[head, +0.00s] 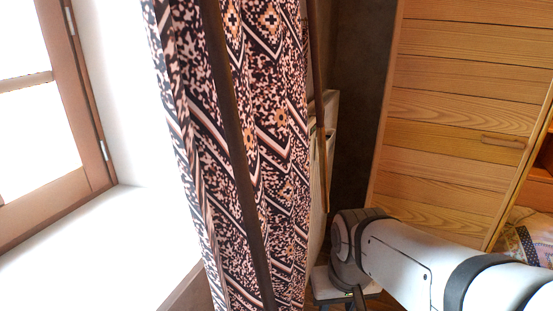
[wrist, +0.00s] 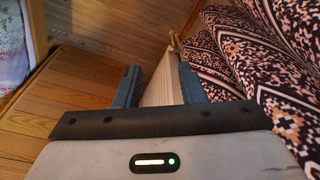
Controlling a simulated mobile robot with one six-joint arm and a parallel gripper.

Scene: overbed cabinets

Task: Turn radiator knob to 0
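The white radiator (wrist: 163,84) shows in the wrist view between and beyond my fingers. A small tan piece (wrist: 174,41) sticks out at its far end; it may be the knob, but it is too small to tell, and no dial marks can be read. My gripper (wrist: 158,78) is open, with its two blue-grey fingers apart and nothing held. In the head view a narrow strip of the radiator (head: 331,112) shows behind the curtain's right edge. My arm reaches in there from the lower right, and its fingers are not clearly visible.
A patterned curtain (head: 265,130) hangs beside the radiator and fills the right of the wrist view. A thin wooden rod (head: 319,100) hangs along its edge. A window (head: 40,110) is at left. A wooden door with a handle (head: 502,141) is at right, near patterned bedding (head: 530,235).

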